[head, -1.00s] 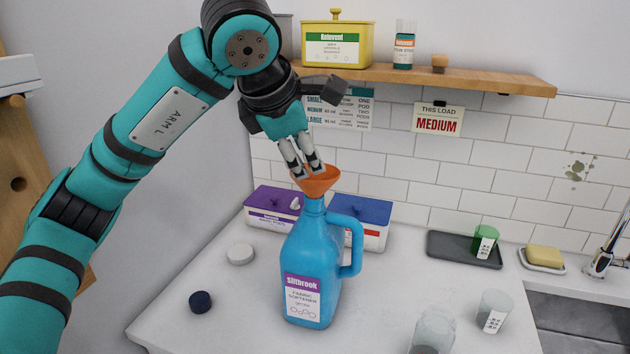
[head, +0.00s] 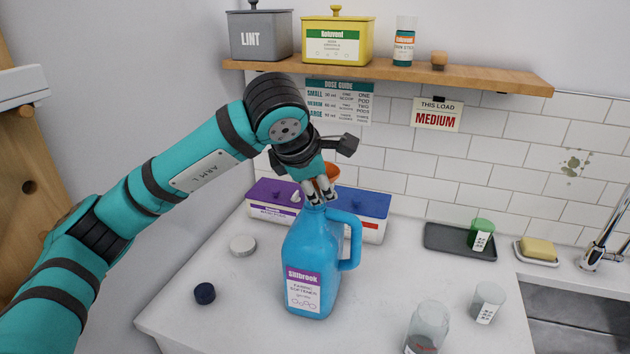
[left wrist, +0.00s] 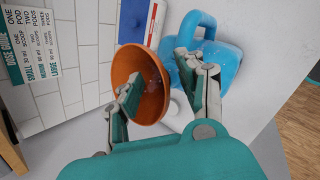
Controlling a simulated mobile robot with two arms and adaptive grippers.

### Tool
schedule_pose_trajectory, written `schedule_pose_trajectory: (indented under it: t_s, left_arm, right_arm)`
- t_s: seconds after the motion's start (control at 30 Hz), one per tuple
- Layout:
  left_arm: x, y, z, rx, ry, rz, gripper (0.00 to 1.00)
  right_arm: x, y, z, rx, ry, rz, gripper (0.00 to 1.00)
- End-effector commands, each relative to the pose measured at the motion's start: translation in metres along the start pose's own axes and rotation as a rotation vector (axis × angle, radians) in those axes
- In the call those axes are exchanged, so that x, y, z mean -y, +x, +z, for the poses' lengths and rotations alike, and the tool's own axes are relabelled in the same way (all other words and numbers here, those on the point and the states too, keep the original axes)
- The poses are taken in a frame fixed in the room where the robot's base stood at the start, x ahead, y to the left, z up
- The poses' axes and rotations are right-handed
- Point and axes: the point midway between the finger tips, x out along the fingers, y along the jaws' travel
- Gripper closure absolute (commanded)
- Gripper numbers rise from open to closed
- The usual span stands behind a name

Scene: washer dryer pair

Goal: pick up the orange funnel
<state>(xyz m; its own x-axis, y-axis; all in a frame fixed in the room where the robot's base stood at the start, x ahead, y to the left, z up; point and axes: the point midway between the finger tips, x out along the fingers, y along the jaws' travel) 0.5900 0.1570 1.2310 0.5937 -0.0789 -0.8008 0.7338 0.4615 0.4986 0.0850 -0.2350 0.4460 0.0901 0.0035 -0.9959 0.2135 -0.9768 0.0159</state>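The orange funnel (head: 331,171) is at the mouth of the blue fabric softener jug (head: 312,255), partly hidden behind my left gripper in the head view. My left gripper (head: 320,196) points down at the jug's neck. In the left wrist view the funnel (left wrist: 155,72) shows its wide bowl, and the left gripper's fingers (left wrist: 162,80) stand apart. One finger overlaps the bowl, and the other is beyond its right rim, beside the jug (left wrist: 228,60). Whether either finger touches the funnel cannot be told. The spout is hidden. My right gripper is not in view.
Purple and blue-lidded boxes (head: 268,203) stand behind the jug. A white cap (head: 242,245) and a dark cap (head: 204,293) lie left of it. Clear cups (head: 428,325) stand at the right front. A wooden shelf (head: 480,78) overhangs the back. The counter right of the jug is mostly clear.

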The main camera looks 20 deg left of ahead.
Motion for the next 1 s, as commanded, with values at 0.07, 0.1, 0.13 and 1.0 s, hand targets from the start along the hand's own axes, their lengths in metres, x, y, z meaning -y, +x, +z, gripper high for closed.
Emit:
schedule_pose_trajectory:
  t_s: [0.07, 0.1, 0.13, 1.0]
  left_arm:
    - [0.0, 0.0, 0.0, 0.0, 0.0, 0.0, 0.69]
    - [0.0, 0.0, 0.0, 0.0, 0.0, 0.0, 0.74]
    - [0.0, 0.0, 0.0, 0.0, 0.0, 0.0, 0.78]
    - [-0.02, -0.031, 0.013, 0.003, -0.001, 0.005, 1.0]
  right_arm:
    - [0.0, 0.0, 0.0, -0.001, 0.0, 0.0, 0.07]
    - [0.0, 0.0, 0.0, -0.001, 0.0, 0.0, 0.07]
    - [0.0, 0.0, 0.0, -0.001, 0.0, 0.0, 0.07]
    - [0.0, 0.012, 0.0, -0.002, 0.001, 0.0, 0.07]
